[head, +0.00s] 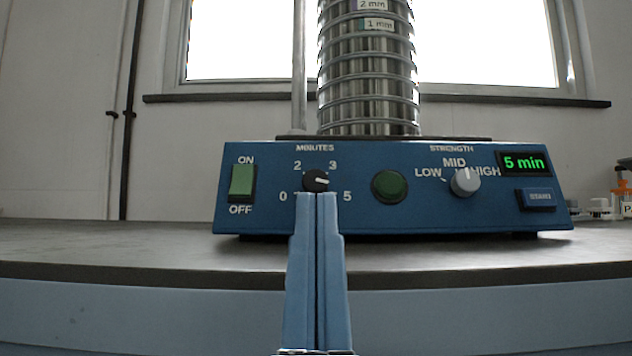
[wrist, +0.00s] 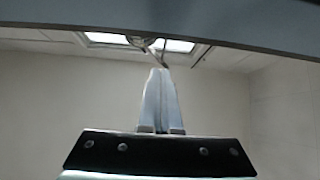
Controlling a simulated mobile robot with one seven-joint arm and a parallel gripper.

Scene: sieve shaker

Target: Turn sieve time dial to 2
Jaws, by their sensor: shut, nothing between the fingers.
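The blue sieve shaker (head: 420,216) stands on the bench, its front panel facing me. Its black time dial (head: 315,180), under the word MINUTES, has a white pointer line directed to the right. The scale marks 0, 2, 3 and 5 surround it. The display (head: 524,163) reads 5 min. My gripper (head: 318,200) is shut and empty, its fingertips just below the dial and overlapping its lower edge in the head view; whether they touch it I cannot tell. The wrist view shows the closed fingers (wrist: 160,75), but not the dial.
A green ON/OFF switch (head: 242,183) is left of the dial. Steel sieves (head: 367,90) rise above. The bench (head: 150,250) is clear at left.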

